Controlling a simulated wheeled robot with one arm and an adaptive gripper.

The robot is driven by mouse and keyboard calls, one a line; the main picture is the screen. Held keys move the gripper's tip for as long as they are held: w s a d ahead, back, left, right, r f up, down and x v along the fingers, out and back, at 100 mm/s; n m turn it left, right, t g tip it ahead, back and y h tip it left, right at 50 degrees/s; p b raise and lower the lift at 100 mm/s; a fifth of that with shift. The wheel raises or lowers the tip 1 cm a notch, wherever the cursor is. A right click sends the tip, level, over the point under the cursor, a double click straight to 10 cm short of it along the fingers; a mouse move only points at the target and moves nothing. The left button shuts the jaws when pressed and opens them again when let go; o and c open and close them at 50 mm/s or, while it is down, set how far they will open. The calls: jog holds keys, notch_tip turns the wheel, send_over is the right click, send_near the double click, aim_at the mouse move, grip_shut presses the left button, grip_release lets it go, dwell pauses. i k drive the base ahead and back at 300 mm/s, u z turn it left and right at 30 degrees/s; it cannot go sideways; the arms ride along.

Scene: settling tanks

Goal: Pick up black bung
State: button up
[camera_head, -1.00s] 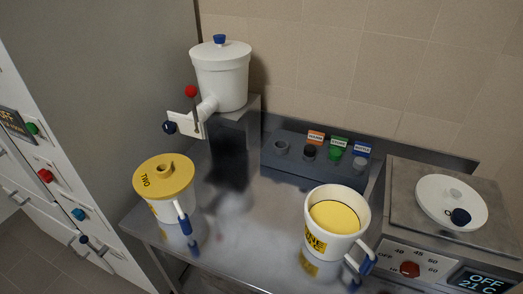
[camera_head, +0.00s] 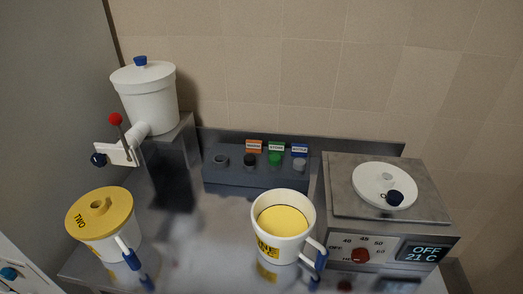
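A dark grey rack (camera_head: 226,177) stands at the back of the steel bench, with a row of round holes or plugs on its top. A small black round piece (camera_head: 249,160), which looks like a black bung, sits in the rack below the orange label. A green piece (camera_head: 274,158) is to its right, and pale grey round spots are at both ends of the row. A dark navy or black knob-like piece (camera_head: 395,198) lies on the white dish (camera_head: 372,180) on the hotplate. My gripper is not in view.
A white mug (camera_head: 268,242) with yellow contents stands in front of the rack. A yellow-lidded mug (camera_head: 92,222) is at left. A white tank (camera_head: 150,100) with a red-knobbed lever (camera_head: 116,120) stands back left. The heater (camera_head: 344,228) reads OFF, 21 C.

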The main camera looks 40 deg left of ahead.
aim_at(250, 159)
jog(key=i, duration=0.35)
jog(key=u, duration=2.8)
